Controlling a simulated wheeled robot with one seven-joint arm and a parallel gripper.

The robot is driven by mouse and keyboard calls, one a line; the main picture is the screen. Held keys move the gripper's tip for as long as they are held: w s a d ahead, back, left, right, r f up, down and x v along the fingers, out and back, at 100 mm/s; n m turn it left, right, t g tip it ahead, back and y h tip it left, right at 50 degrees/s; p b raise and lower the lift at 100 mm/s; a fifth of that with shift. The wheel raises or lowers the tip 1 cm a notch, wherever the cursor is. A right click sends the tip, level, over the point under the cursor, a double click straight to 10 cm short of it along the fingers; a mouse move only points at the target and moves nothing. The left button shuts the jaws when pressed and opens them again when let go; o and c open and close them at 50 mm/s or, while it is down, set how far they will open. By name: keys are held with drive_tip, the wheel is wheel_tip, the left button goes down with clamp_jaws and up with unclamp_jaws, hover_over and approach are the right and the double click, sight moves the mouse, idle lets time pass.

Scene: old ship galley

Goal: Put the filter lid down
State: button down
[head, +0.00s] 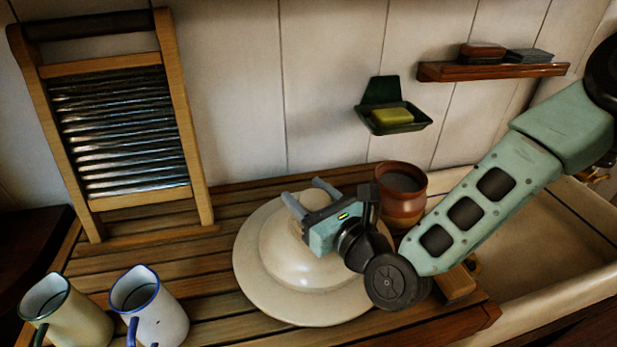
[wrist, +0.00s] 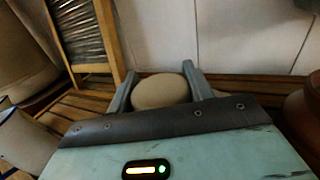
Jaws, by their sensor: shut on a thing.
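The filter lid (head: 260,280) is a wide, cream, domed disc with a round knob on top. In the head view it is over the slatted wooden draining board, and I cannot tell whether its rim touches the slats. My gripper (head: 308,194) is shut on the lid's knob, with one finger on each side. In the wrist view the knob (wrist: 160,91) sits between the two fingers of my gripper (wrist: 160,82). The gripper and wrist hide part of the lid's right side.
A brown pot (head: 402,205) stands close behind the lid at right. Two enamel jugs (head: 150,315) (head: 60,315) stand front left. A washboard (head: 125,130) leans on the wall. A sink (head: 540,230) lies right. A soap dish (head: 395,120) and shelf (head: 490,72) hang above. Slats (head: 210,265) left of the lid are bare.

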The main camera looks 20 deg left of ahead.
drive_tip(key=shift+f, duration=0.15)
drive_tip(key=c, duration=0.6)
unclamp_jaws()
drive_tip(key=shift+s+d, duration=0.15)
drive_tip(key=shift+d, duration=0.05)
drive_tip(key=b, duration=0.3)
hover_over(341, 259)
drive_tip(key=shift+s+d+r+p, duration=0.25)
drive_tip(key=shift+s+d+p, duration=0.15)
drive_tip(key=shift+p, duration=0.85)
drive_tip(key=shift+s+d+f+p, duration=0.2)
drive_tip(key=shift+s+d+p, duration=0.15)
drive_tip(key=shift+d+p, duration=0.3)
